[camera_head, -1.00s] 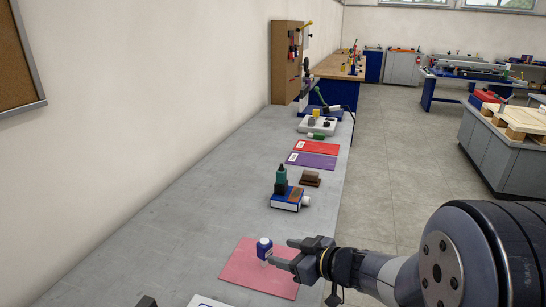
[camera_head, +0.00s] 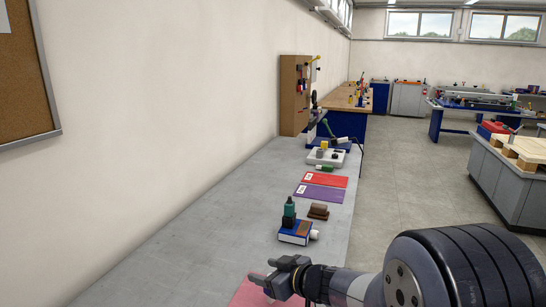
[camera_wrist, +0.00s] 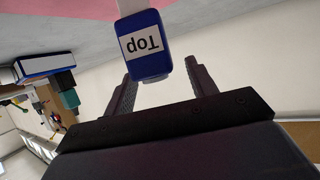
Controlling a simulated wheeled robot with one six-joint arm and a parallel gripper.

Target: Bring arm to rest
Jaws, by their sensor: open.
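My gripper (camera_head: 285,276) is low over the near end of the grey bench, above the pink mat (camera_head: 245,292). In the wrist view its two fingers (camera_wrist: 160,74) are spread open. A small white and blue bottle (camera_wrist: 150,60) with a label reading "Top" shows just beyond and between the fingertips. I cannot tell whether a finger touches it. The pink mat (camera_wrist: 70,10) shows behind the bottle. In the head view the gripper hides most of the bottle.
A blue box with a dark green bottle (camera_head: 290,211) stands farther along the bench (camera_head: 190,240), beside brown blocks (camera_head: 318,211). Purple (camera_head: 320,193) and red (camera_head: 325,181) mats lie beyond. The wall (camera_head: 170,90) borders the bench at left. The left bench top is clear.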

